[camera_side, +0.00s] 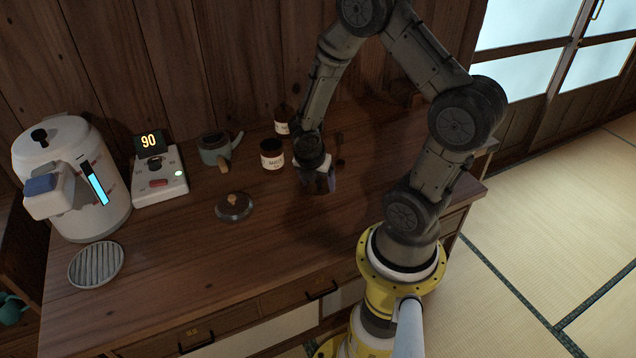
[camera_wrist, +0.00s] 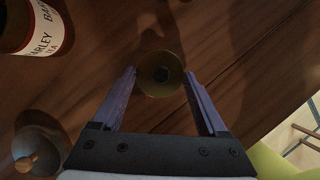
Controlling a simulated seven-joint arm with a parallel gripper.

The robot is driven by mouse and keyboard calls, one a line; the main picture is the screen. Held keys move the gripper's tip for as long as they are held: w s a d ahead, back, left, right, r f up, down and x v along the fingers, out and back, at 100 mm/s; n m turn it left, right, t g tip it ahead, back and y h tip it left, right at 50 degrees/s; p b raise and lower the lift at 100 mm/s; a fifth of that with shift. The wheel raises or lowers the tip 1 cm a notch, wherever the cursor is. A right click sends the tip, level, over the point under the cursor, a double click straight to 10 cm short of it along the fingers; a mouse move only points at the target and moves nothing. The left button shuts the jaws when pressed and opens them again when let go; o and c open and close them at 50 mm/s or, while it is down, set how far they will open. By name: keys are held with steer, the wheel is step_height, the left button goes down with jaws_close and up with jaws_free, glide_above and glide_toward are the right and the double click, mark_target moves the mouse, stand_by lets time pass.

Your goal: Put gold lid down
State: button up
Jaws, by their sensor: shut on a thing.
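The gold lid (camera_wrist: 160,76) shows in the wrist view as a round, dull gold disc with a dark middle. It sits between the two purple-grey fingers of my gripper (camera_wrist: 160,74), which are shut on it. In the side view my gripper (camera_side: 325,178) points down over the right part of the wooden desk; the lid cannot be made out there. A brown jar with a white label (camera_side: 272,154) stands open to the left of my gripper. It also shows in the wrist view (camera_wrist: 37,30), with part of the word "BARLEY" readable. I cannot tell the lid's height above the desk.
A second labelled jar (camera_side: 283,121) stands behind the first. A teapot (camera_side: 217,150), its dark lid with a wooden knob (camera_side: 233,207), a scale-like device reading 90 (camera_side: 160,185), a white kettle (camera_side: 70,170) and a round grate (camera_side: 96,265) stand further left. The front middle desk (camera_side: 215,265) is clear.

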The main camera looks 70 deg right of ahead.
steer(key=shift+f, duration=0.3)
steer(key=o, duration=1.2)
steer(key=shift+f, duration=0.1)
steer(key=shift+o, duration=0.2)
steer(key=s+a+r+m+t+y, duration=0.2)
steer(key=s+a+r+m, duration=0.1)
steer(key=a+r+m, duration=0.6)
steer(key=s+a+r+m+t+y, duration=0.2)
steer(key=a+r+m, duration=0.7)
steer(key=r, duration=0.8)
steer(key=shift+s+t+y, duration=0.3)
steer(key=shift+s+t, duration=0.5)
steer(key=shift+s, duration=0.15)
